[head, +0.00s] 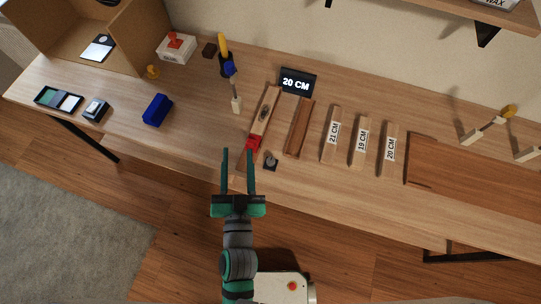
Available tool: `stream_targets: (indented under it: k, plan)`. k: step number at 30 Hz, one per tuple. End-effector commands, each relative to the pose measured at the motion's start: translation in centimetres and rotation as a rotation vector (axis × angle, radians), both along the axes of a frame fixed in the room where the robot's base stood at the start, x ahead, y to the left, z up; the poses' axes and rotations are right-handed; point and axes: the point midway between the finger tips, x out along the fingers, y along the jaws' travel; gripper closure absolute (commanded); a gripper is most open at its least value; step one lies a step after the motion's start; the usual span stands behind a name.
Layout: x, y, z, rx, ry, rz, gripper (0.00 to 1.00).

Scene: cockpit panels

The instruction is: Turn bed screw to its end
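My gripper (239,157) is over the front edge of the wooden desk, its two long dark fingers spread and nothing seen between them. I cannot tell for sure which part is the bed screw. A small dark piece with a round grey top (270,161) sits near the desk's front edge, just right of my right finger. A red part (253,144) lies close to the right fingertip, at the near end of a long narrow wooden piece with metal on it (265,112). Whether the finger touches the red part cannot be told.
A black "20 CM" sign (297,83) stands behind a brown wooden bar (299,128). Labelled blocks, 21 CM (333,135), 19 CM (361,141) and 20 CM (389,149), stand to the right. A blue block (157,109) lies left.

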Motion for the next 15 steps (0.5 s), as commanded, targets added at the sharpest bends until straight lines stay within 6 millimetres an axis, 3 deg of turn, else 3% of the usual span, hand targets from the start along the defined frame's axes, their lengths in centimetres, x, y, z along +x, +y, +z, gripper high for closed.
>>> stream_targets:
  k: [1, 6, 15]
  plan:
    - [1.9, 0.7, 1.7, 0.011, -0.04, 0.017, 0.6]
    - [6.5, 3.6, 6.6, 0.026, -0.143, 0.1, 0.6]
    - [11.7, 9.0, 16.6, -0.042, -0.335, 0.291, 0.6]
